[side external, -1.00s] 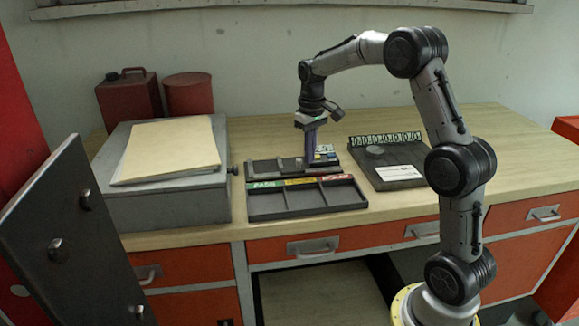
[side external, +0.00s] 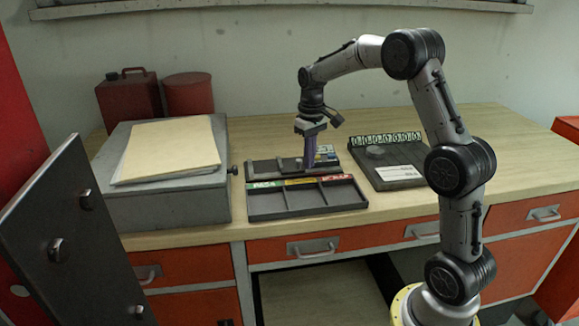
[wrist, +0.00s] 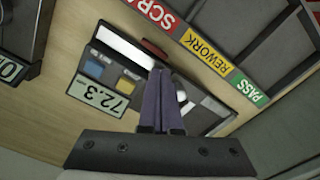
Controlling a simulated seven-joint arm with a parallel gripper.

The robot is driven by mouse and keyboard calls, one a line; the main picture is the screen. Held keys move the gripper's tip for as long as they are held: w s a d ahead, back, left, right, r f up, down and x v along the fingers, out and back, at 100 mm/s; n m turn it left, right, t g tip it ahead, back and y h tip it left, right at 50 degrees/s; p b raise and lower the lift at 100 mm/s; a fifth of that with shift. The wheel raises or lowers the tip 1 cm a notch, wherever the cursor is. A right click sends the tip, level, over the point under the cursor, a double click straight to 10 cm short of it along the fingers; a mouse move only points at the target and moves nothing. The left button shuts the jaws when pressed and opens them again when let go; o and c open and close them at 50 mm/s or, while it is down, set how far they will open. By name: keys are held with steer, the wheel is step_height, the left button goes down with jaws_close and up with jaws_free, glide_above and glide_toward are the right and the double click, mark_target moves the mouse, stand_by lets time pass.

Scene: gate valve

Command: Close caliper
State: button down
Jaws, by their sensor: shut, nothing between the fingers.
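The caliper (side external: 265,168) is a dark fixture lying behind the sorting tray on the bench. In the wrist view it shows a display (wrist: 100,96) reading 72.3, with blue and yellow patches beside it and a pale bar along one edge. My gripper (side external: 309,166) points down over the caliper, its purple fingers slightly tilted. In the wrist view my gripper (wrist: 164,75) is shut, with its fingers together and nothing between them. The fingertips overlap the caliper's middle and hide part of it. I cannot tell whether they touch it.
A sorting tray (side external: 280,204) with green PASS, yellow REWORK and red SCRAP labels lies just in front. A dark plate with a row of digits (side external: 398,178) lies to the right. A grey box (side external: 165,203) bearing a folder stands left.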

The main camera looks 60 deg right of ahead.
mark_target(284, 170)
steer(key=shift+w+a, duration=0.35)
steer(key=shift+w, duration=0.05)
steer(key=shift+w+a, duration=2.15)
steer(key=shift+a, duration=0.05)
steer(key=shift+w+a, duration=0.35)
stand_by(0.4)
steer(key=shift+r, duration=0.3)
steer(key=shift+r, duration=0.3)
